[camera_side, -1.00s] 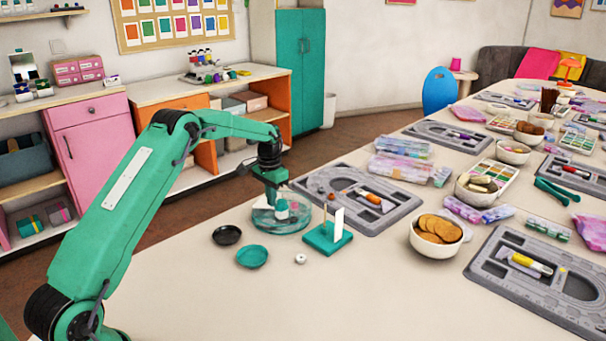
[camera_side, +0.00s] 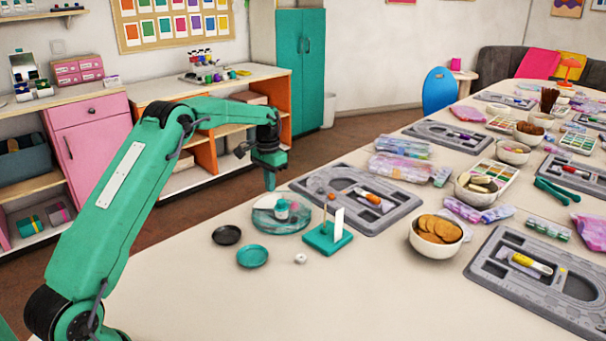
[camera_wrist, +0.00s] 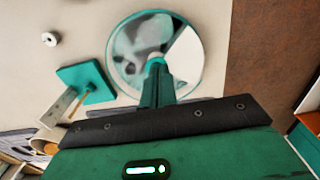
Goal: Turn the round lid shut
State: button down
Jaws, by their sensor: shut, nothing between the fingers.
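A round, low clear container with a round lid (camera_side: 266,217) stands on the table, and a small teal-and-white piece (camera_side: 282,210) shows at its middle. In the wrist view, the round lid (camera_wrist: 130,48) has a teal rim, a mottled see-through area and a pale wedge (camera_wrist: 186,52) at its right. My gripper (camera_side: 270,188) is shut and empty, above the back of the container in the side view. In the wrist view my gripper (camera_wrist: 156,66) covers part of the lid's middle and lower edge. I cannot tell the lid's exact turn angle.
A teal stand (camera_side: 322,241) with a thin post and white card is close to the container's right. A dark dish (camera_side: 227,235), a teal dish (camera_side: 252,257) and a white bead (camera_side: 300,258) lie nearby. A grey bead board (camera_side: 400,207) is behind. The front table is clear.

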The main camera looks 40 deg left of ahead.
jog(key=shift+r, duration=0.45)
jog(key=shift+w+d+r, duration=0.1)
jog(key=shift+d+r, duration=0.15)
jog(key=shift+d, duration=0.25)
jog(key=shift+d+r, duration=0.2)
jog(key=shift+d, duration=0.25)
jog(key=shift+f, duration=0.1)
send_over(276, 211)
jog(key=shift+f, duration=3.4)
